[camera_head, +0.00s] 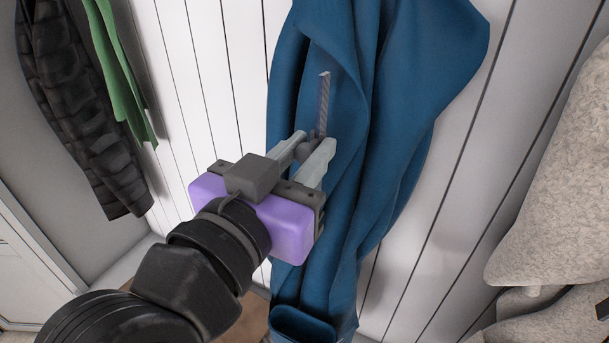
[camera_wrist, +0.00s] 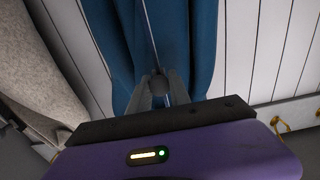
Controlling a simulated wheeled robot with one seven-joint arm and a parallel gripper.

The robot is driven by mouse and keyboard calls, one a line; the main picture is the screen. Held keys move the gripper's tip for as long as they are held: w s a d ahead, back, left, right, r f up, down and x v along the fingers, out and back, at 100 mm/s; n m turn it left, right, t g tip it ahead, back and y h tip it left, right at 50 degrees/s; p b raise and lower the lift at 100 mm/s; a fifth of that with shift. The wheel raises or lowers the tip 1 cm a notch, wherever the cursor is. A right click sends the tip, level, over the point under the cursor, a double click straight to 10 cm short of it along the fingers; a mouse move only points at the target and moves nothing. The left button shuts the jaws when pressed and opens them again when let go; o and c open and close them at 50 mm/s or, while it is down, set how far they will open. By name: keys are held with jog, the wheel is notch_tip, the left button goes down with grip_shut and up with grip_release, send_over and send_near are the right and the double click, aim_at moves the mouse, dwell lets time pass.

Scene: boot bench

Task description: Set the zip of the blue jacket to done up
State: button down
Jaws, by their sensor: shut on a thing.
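The blue jacket (camera_head: 400,110) hangs against the white panelled wall in the middle of the head view. It also shows in the wrist view (camera_wrist: 190,40). A short grey zip track (camera_head: 324,95) runs up its front above my fingers. My gripper (camera_head: 315,148) is at the jacket's front, shut on the dark zip pull (camera_head: 306,150) at the lower end of the visible track. The pull also shows between the fingertips in the wrist view (camera_wrist: 157,80). The zip below the pull is hidden by my gripper in the head view.
A dark quilted jacket (camera_head: 80,100) and a green garment (camera_head: 122,80) hang at the left. A pale fleecy garment (camera_head: 560,180) hangs at the right. Bare white panelling (camera_head: 210,80) lies between the green garment and the blue jacket.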

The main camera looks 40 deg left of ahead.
aim_at(327, 92)
notch_tip(327, 92, up, 5)
jog(key=shift+w+r+p, duration=0.15)
jog(key=shift+p, duration=0.85)
jog(key=c, duration=1.2)
grip_release()
jog(key=shift+s, duration=0.2)
jog(key=b+v, duration=0.2)
jog(key=v, duration=0.5)
jog(key=shift+s, duration=0.25)
